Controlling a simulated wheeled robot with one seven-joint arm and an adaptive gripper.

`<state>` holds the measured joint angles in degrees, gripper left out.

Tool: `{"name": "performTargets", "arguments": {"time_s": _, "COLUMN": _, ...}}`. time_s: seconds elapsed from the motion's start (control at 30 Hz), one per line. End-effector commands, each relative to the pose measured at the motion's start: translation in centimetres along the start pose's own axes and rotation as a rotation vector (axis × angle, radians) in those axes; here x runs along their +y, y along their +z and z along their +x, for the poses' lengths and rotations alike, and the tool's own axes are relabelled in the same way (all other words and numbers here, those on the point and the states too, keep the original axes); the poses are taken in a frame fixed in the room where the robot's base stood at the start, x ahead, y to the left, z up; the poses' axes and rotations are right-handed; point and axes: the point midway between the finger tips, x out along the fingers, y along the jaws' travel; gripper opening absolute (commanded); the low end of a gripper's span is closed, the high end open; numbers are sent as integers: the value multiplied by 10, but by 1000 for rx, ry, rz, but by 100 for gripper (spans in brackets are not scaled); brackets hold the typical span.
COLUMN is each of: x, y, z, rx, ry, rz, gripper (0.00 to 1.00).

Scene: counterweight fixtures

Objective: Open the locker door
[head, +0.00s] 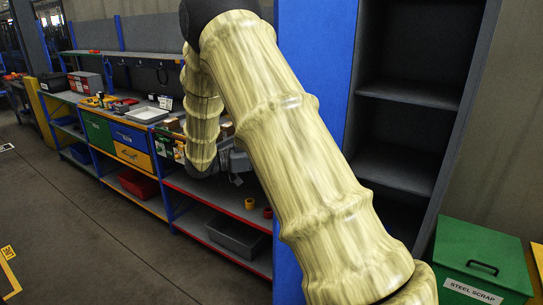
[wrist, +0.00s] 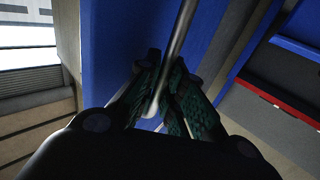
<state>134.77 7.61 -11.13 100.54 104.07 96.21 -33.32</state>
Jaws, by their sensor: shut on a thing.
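The locker (head: 474,95) stands right of centre in the head view, with its dark shelved inside showing. Its blue door (head: 318,45) stands open at the left of the opening, partly behind my arm. In the wrist view the blue door face (wrist: 108,70) lies behind my fingers. A slim metal bar handle (wrist: 182,28) runs down between them. My gripper (wrist: 165,66) is shut on this handle, with a dark green finger on each side. In the head view the handle does not show, and my arm hides much of the door's lower part.
A green steel scrap bin (head: 482,255) stands at the lower right, beside the locker. A long workbench (head: 215,195) with drawers, trays and tools runs along the left, close to my forearm. The floor (head: 75,225) at the lower left is mostly clear.

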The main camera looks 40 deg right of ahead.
Motion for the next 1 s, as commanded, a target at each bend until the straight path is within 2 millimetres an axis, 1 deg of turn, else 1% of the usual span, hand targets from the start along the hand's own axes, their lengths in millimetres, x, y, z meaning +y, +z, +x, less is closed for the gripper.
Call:
{"name": "performTargets", "arguments": {"time_s": 0.03, "x": 0, "y": -1, "z": 1, "rx": 1, "ry": 0, "rz": 0, "gripper": 0}}
{"name": "performTargets", "arguments": {"time_s": 0.07, "x": 0, "y": -1, "z": 1, "rx": 1, "ry": 0, "rz": 0, "gripper": 11}}
{"name": "performTargets", "arguments": {"time_s": 0.1, "x": 0, "y": -1, "z": 0, "rx": 1, "ry": 0, "rz": 0, "gripper": 19}}
{"name": "performTargets", "arguments": {"time_s": 0.17, "x": 0, "y": -1, "z": -1, "rx": 1, "ry": -1, "rz": 0, "gripper": 30}}
{"name": "performTargets", "arguments": {"time_s": 0.2, "x": 0, "y": -1, "z": -1, "rx": 1, "ry": -2, "rz": 0, "gripper": 32}}
{"name": "performTargets", "arguments": {"time_s": 0.53, "x": 0, "y": 0, "z": -3, "rx": 1, "ry": -2, "rz": 1, "gripper": 32}}
{"name": "performTargets", "arguments": {"time_s": 0.67, "x": -1, "y": 0, "z": -11, "rx": 1, "ry": -3, "rz": 1, "gripper": 32}}
{"name": "performTargets", "arguments": {"time_s": 0.77, "x": -1, "y": 0, "z": -24, "rx": 1, "ry": -3, "rz": 2, "gripper": 32}}
{"name": "performTargets", "arguments": {"time_s": 1.0, "x": -1, "y": 0, "z": -68, "rx": 0, "ry": -3, "rz": 2, "gripper": 32}}
